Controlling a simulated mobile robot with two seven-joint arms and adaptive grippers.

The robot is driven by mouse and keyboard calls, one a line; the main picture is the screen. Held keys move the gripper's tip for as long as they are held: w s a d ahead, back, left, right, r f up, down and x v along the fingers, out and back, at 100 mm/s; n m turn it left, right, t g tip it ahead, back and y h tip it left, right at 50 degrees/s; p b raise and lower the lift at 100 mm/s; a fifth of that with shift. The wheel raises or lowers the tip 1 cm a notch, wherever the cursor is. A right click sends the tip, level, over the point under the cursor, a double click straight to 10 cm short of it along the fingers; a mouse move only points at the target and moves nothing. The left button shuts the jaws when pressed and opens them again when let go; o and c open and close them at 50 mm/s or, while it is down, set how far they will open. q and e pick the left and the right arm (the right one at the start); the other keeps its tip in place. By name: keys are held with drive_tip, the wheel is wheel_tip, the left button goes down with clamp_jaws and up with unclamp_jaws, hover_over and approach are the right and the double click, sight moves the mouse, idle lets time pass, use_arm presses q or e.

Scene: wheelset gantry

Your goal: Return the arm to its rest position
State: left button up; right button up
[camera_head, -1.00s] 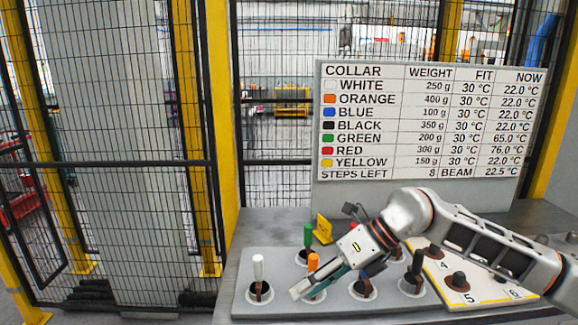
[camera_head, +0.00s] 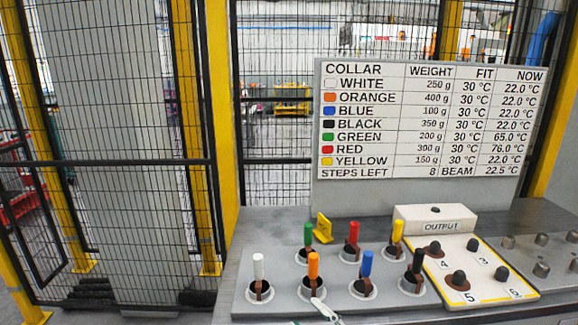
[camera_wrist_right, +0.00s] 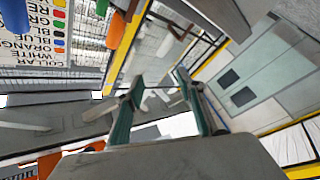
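My right gripper shows as a small pale tip (camera_head: 325,309) at the bottom edge of the head view, just in front of the orange-handled collar (camera_head: 313,270). In the right wrist view its two teal-padded fingers (camera_wrist_right: 160,77) stand apart with nothing between them. The rest of my right arm is out of the head view. My left gripper is not in view.
White (camera_head: 258,268), green (camera_head: 308,238), red (camera_head: 353,238), blue (camera_head: 367,264), yellow (camera_head: 397,233) and black (camera_head: 418,262) handles stand upright on the grey plate (camera_head: 283,262). The OUTPUT panel (camera_head: 478,257) is right, the chart board (camera_head: 335,190) behind, mesh fencing (camera_head: 120,162) left.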

drive_tip(key=s+d+f+m+g+h, duration=0.1)
drive_tip(key=s+d+f+m+h, duration=0.2)
drive_tip(key=f, duration=0.6)
drive_tip(key=s+d+f+m+g+h, duration=0.2)
drive_tip(key=s+d+f+m+h, duration=0.1)
drive_tip(key=s+d+f+m, duration=0.2)
drive_tip(key=s+d+f+m+g+h, duration=0.2)
drive_tip(key=s+d+f+m+h, duration=0.2)
drive_tip(key=f, duration=0.9)
drive_tip(key=s+d, duration=0.3)
drive_tip(key=s, duration=0.2)
drive_tip(key=shift+s+d+f, duration=0.2)
drive_tip(key=shift+f, duration=0.05)
